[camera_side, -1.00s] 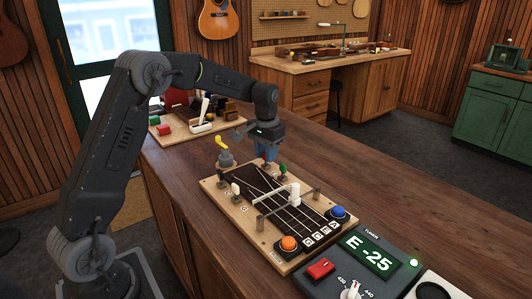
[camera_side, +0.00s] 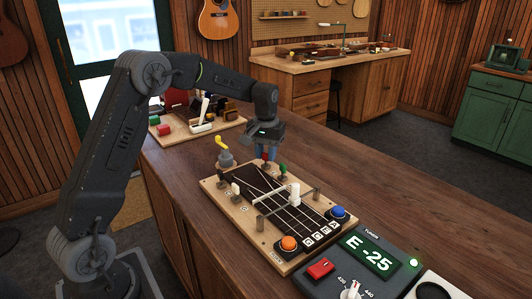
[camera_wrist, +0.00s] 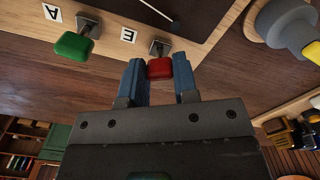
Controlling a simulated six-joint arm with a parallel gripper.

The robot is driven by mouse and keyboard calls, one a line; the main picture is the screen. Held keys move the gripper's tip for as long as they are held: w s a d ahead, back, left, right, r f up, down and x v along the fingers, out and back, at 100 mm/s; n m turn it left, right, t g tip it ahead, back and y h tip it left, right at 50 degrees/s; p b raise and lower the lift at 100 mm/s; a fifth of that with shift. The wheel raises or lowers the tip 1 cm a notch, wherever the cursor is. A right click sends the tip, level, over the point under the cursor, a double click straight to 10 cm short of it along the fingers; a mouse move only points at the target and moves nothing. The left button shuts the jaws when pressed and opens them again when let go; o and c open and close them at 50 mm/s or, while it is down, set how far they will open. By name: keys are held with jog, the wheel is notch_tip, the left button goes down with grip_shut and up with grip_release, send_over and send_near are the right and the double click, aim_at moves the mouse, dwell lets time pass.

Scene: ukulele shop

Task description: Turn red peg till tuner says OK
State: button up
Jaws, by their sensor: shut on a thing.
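The red peg (camera_wrist: 160,69) sits between the two blue fingers of my gripper (camera_side: 267,152), which is shut on it, at the far end of the string board (camera_side: 225,205). The peg also shows as a small red patch in the side view (camera_side: 265,157). In the wrist view its post stands beside a tile marked E (camera_wrist: 129,35). The tuner (camera_side: 322,284) shows "E -25" on its green-lit screen (camera_side: 368,253).
A green peg (camera_wrist: 73,46) stands close beside the red one, by the A tile. A grey post with a yellow lever (camera_side: 225,154) is on the other side. Orange (camera_side: 289,244) and blue (camera_side: 337,212) buttons sit at the board's near end.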

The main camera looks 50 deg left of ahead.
aim_at(266, 153)
jog(key=o, duration=0.9)
notch_tip(266, 153, up, 14)
dwell(0.5)
